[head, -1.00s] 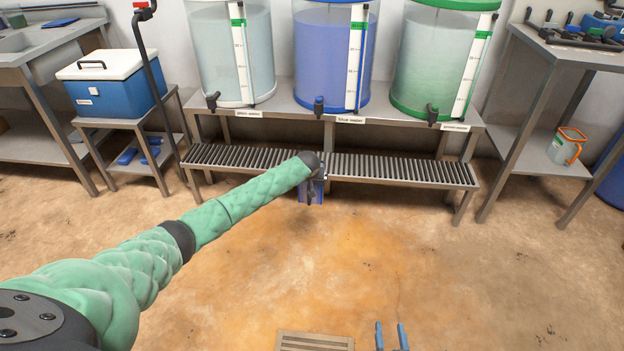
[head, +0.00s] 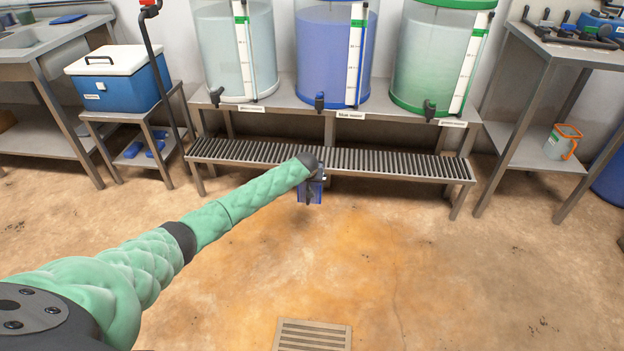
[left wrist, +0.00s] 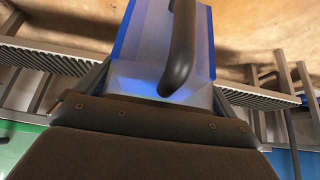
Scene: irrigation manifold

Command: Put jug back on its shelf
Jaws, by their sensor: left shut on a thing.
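A clear jug with blue edges (head: 310,193) hangs from my left gripper (head: 318,176), just in front of the slatted rack's middle in the head view. The arm hides part of it. In the left wrist view the jug (left wrist: 137,45) fills the upper middle, with a dark curved handle (left wrist: 181,50). My left gripper (left wrist: 155,115) is shut on the jug; its fingertips are hard to make out. My right gripper is not in view. Another jug, with an orange rim and handle (head: 560,145), stands on the lower shelf (head: 530,160) of the right table.
A low bench holds clear, blue (head: 333,55) and green (head: 430,60) tanks with taps. A slatted rack (head: 400,163) runs below. A blue-white cooler (head: 125,85) stands left on a small table beside a dark pipe. The floor in front is clear around a drain grate (head: 312,335).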

